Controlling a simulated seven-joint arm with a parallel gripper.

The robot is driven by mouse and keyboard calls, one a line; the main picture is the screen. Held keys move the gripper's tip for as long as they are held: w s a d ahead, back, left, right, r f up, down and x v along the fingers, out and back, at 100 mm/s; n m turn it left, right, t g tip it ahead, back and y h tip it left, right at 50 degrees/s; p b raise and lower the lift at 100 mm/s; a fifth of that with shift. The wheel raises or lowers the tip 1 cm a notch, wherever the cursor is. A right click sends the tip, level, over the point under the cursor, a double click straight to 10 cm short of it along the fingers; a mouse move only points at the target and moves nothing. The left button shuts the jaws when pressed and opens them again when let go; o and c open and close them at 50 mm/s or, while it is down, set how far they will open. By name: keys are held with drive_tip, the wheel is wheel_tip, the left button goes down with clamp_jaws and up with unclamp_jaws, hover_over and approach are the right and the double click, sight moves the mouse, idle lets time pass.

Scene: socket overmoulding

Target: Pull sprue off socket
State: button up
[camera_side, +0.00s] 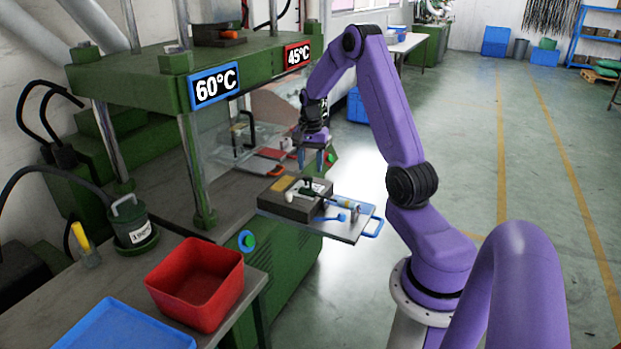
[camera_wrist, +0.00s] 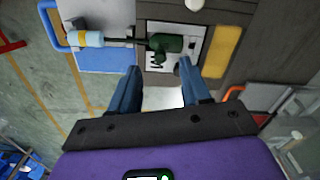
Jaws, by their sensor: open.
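A dark green socket (camera_wrist: 168,44) lies on a pale plate in the mould block in the wrist view. It also shows small in the side view (camera_side: 307,187). A dark cable runs from it to a light blue and yellowish cylinder (camera_wrist: 86,39). I cannot tell the sprue apart from the green part. My gripper (camera_side: 311,160) points down above the mould block (camera_side: 290,205). In the wrist view its blue fingers (camera_wrist: 158,76) are apart, with nothing between them, and their tips are near the lower edge of the green socket.
The block sits on a pull-out plate with a blue handle (camera_side: 374,228). A yellow pad (camera_wrist: 222,52) and a white piece (camera_wrist: 194,4) lie nearby. The green press (camera_side: 170,85) stands to the left. A red bin (camera_side: 195,285) and blue tray (camera_side: 125,328) are in the foreground.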

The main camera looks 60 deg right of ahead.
sight(310, 177)
drive_tip(key=shift+f, duration=2.75)
clamp_jaws()
drive_tip(key=shift+w+r, duration=0.1)
drive_tip(key=shift+w, duration=0.05)
drive_tip(key=shift+r, duration=3)
